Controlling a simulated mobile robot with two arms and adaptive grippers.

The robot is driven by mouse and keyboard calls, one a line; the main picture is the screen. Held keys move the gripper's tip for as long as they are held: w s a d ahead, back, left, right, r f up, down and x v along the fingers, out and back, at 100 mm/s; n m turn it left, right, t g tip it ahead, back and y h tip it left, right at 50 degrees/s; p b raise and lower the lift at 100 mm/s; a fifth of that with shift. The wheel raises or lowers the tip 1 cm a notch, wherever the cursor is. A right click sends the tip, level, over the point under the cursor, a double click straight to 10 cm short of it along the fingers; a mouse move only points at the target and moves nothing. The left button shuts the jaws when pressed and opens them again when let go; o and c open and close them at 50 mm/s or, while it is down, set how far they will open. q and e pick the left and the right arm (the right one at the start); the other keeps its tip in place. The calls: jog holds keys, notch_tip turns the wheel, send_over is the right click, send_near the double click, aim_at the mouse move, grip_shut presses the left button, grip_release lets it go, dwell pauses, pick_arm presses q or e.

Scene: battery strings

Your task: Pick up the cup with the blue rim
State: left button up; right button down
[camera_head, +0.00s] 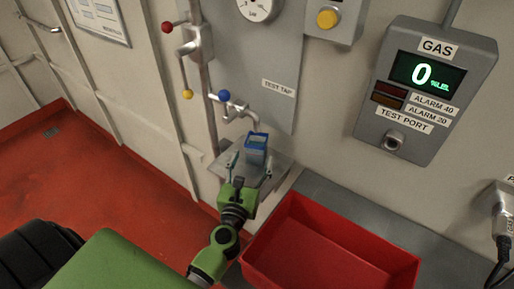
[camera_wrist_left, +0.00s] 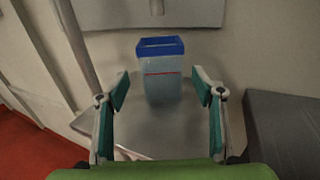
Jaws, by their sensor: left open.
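The cup with the blue rim (camera_head: 256,146) stands upright on a small grey shelf (camera_head: 282,162) under the tap in the head view. In the left wrist view the cup (camera_wrist_left: 162,84) is clear and square-sided, with a blue rim and a thin red line round its side. My left gripper (camera_head: 249,172) is open at the front of the shelf. In the left wrist view its two fingers (camera_wrist_left: 160,92) are spread on either side of the cup, with gaps between them and its walls. My right gripper is not in view.
A red tray (camera_head: 298,207) sits on the grey bench right of the shelf. The tap (camera_head: 236,108) with a blue knob hangs just above the cup. A vertical pipe (camera_head: 207,100) runs left of it. A gas panel (camera_head: 425,90) is on the wall at right.

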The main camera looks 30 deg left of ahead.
aim_at(254, 155)
pick_arm(q)
jog(key=shift+w+a+r, duration=0.1)
jog(key=shift+w+r, duration=0.05)
jog(key=shift+w, duration=0.4)
jog(key=p+x, duration=0.1)
jog(key=x, duration=0.2)
jog(key=shift+w+r, duration=0.1)
jog(key=shift+w, duration=0.6)
jog(key=shift+w+a, duration=0.1)
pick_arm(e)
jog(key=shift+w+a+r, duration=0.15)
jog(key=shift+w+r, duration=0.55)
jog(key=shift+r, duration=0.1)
pick_arm(q)
jog(key=c, duration=1.2)
